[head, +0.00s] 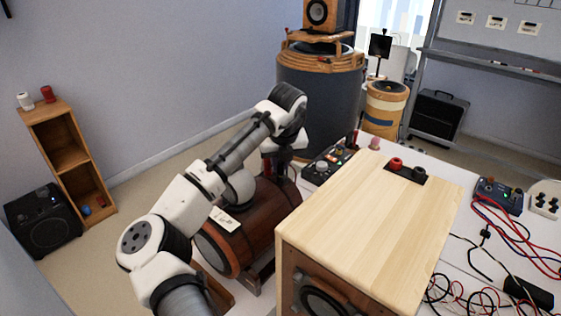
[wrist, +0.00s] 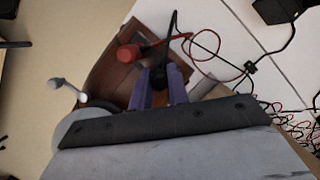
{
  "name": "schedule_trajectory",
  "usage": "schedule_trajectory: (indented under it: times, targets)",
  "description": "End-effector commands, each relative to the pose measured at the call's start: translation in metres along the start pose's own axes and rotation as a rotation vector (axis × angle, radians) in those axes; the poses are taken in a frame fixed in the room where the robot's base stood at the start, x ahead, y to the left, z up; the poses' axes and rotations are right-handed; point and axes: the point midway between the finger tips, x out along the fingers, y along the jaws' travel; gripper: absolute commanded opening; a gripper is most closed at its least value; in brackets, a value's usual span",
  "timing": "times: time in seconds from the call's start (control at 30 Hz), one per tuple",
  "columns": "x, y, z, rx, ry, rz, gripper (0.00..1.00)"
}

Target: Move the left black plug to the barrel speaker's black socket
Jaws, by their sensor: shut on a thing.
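The barrel speaker (head: 250,222) is a dark brown wooden cylinder lying on its side in the head view, left of the pale wooden box speaker. My arm reaches over it, and the fingers are hidden there. In the wrist view, my gripper (wrist: 159,76) is shut on a black plug (wrist: 158,78), whose black cable (wrist: 173,24) runs away upward. The plug is at the brown barrel surface (wrist: 112,76); I cannot tell if it touches. A red plug (wrist: 128,53) with a red cable is just left of the fingers. The black socket itself cannot be made out.
The box speaker (head: 370,210) stands close right of my arm, with red (head: 396,163) and black (head: 419,174) terminals on top. A control box with knobs (head: 328,163) stands behind the barrel. Loose cables (head: 470,290) and a blue device (head: 498,194) lie on the white table.

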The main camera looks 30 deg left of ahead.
Motion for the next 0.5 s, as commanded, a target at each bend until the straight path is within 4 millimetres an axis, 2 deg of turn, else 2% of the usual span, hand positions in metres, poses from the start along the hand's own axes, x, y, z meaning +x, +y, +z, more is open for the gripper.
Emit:
schedule_trajectory:
  times: [0.27, 0.3, 0.47, 0.5]
  targets:
    - [0.0067, -0.0001, -0.0025, 0.000, 0.003, 0.000, 0.00]
    - [0.0061, 0.0000, -0.0023, 0.000, 0.003, 0.000, 0.21]
    - [0.0057, 0.0000, -0.0021, 0.000, 0.002, 0.000, 0.42]
    - [0.0056, 0.0000, -0.0020, 0.000, 0.002, 0.000, 0.42]
